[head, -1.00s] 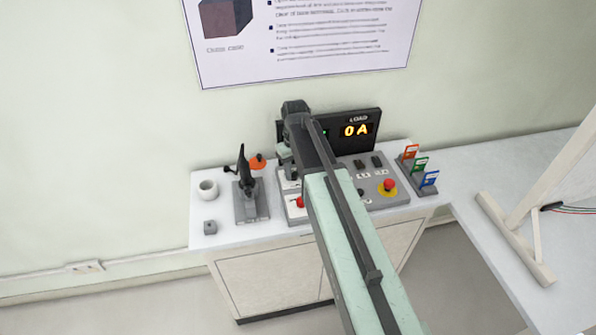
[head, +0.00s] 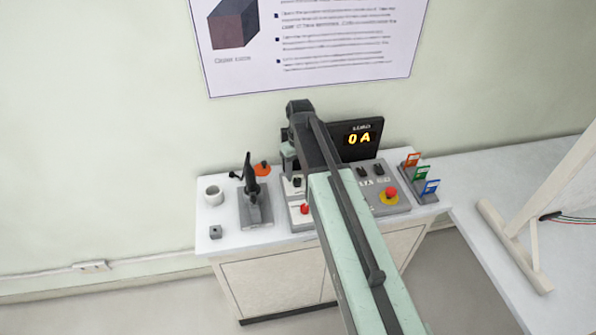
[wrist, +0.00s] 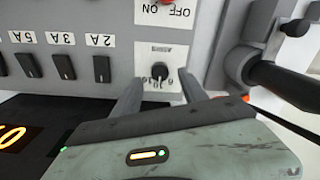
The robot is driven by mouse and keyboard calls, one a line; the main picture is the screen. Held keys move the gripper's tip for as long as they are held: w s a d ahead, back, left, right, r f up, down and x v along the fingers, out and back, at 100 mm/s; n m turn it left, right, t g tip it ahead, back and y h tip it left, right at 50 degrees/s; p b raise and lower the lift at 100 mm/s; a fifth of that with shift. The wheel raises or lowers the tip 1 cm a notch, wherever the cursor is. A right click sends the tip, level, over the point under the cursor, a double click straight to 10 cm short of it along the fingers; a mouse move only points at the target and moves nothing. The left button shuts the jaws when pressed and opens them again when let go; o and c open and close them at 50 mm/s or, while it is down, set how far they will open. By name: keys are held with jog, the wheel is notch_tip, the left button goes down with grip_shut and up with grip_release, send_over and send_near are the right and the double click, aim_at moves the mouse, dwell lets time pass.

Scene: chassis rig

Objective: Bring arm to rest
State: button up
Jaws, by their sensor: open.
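My gripper (wrist: 161,78) is open in the wrist view, with its two grey fingers apart. Between the fingertips in the picture shows a small dark rotary knob (wrist: 160,72) on a white plate. Nothing is held, and I cannot tell how far the fingers are from the panel. In the head view my arm reaches over the control panel (head: 372,180), and its end hides the panel's back left part. A greenish part of my gripper (head: 288,156) shows beside the arm's end; its fingertips are hard to make out there.
A black display (head: 362,138) behind the panel reads 0 A. Coloured tags (head: 420,175) and a red stop button (head: 390,192) are right. The right bench (head: 480,175) has clear room.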

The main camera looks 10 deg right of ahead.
notch_tip(320, 180, up, 4)
jog(key=p, duration=0.3)
jog(key=shift+r, duration=0.15)
jog(key=shift+s+f+b, duration=0.2)
jog(key=shift+f+b, duration=0.15)
jog(key=shift+b, duration=0.05)
jog(key=s+m, duration=0.3)
jog(key=s, duration=1.1)
jog(key=shift+s+d+f+m+b, duration=0.15)
jog(key=shift+d+f+m+b, duration=0.2)
jog(key=shift+d, duration=0.1)
